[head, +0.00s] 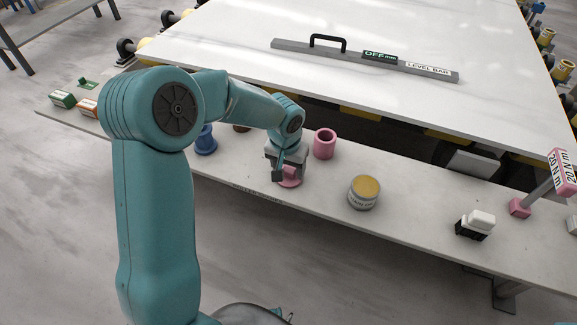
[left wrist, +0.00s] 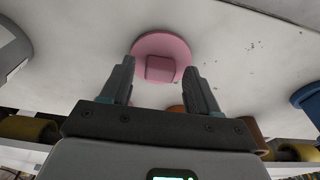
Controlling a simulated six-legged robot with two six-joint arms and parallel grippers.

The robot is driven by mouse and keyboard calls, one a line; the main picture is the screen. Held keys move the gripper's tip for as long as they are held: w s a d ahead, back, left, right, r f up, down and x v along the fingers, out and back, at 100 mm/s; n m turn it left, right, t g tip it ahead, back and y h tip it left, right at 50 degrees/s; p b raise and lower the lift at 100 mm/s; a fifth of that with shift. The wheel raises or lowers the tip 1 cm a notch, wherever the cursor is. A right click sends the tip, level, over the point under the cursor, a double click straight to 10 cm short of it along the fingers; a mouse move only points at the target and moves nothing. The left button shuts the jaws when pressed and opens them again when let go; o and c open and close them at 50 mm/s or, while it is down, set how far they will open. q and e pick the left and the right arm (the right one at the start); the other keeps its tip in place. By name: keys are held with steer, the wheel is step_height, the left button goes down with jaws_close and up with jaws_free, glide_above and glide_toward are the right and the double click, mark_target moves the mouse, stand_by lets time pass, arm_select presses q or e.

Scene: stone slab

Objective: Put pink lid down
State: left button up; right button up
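The pink lid (head: 290,182) lies on the narrow shelf in the head view, just below my left gripper (head: 282,172). In the left wrist view the lid (left wrist: 149,42) is a round disc with a square knob, and it appears flat on the pale surface. The left gripper's fingers (left wrist: 159,68) stand apart on either side of the knob, with a visible gap at each side. A pink open-topped pot (head: 325,145) stands right of the gripper. My right gripper is in neither view.
A blue pot (head: 205,141) stands left of the gripper, and a tin with a yellowish top (head: 364,193) stands to the right. A black-and-white block (head: 475,225) is farther right. The stone slab (head: 300,85) with a level bar (head: 362,59) lies behind the shelf.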

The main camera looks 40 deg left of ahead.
mark_target(286, 181)
arm_select(q)
steer(key=shift+r, duration=0.45)
step_height(286, 181, up, 11)
steer(key=s+p, duration=0.1)
steer(key=shift+s+d, duration=0.2)
steer(key=shift+s, duration=0.15)
